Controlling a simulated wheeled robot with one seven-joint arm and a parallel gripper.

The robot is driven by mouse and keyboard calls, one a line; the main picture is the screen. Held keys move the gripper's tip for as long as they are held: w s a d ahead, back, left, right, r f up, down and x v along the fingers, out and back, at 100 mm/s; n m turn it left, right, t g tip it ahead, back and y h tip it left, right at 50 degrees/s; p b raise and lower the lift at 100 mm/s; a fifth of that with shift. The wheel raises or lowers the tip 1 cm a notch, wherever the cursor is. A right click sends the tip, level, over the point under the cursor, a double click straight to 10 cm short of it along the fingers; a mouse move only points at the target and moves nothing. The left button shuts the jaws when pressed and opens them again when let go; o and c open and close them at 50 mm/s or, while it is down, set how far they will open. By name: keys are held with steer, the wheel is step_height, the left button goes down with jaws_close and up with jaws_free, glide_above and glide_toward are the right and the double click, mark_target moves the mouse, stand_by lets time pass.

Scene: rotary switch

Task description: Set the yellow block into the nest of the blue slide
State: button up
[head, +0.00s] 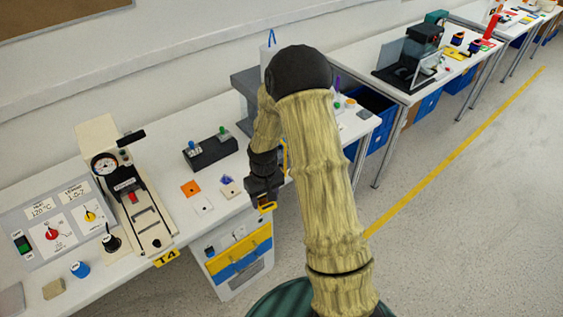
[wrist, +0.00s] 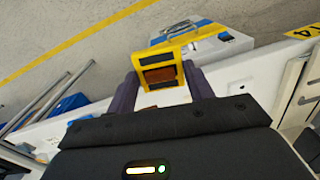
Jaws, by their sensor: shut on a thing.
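My gripper (head: 264,196) hangs in front of the bench edge, above the striped cabinet. In the wrist view, my gripper (wrist: 163,88) is shut on the yellow block (wrist: 158,59), which stands between the two dark fingers and shows dark and brown-orange recesses. In the head view, a small yellow part of the block (head: 267,207) shows below the fingertips. The block is held in the air, away from the bench top. I cannot clearly make out the blue slide or its nest. A dark box (head: 212,158) with a blue knob and a green knob stands on the bench.
The white cabinet (head: 240,283) with yellow and blue bands is below my gripper. Orange, white and purple-marked pieces lie on the bench near the orange tile (head: 190,188). A gauge device (head: 132,190) and control panel (head: 58,225) stand left. Grey floor (head: 450,220) is open at right.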

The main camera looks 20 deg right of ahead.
step_height(320, 180, down, 14)
steer(key=s+m+b, duration=0.1)
steer(key=m+b, duration=0.1)
steer(key=b, duration=0.3)
steer(key=shift+s+d+r, duration=0.15)
steer(key=shift+s, duration=0.2)
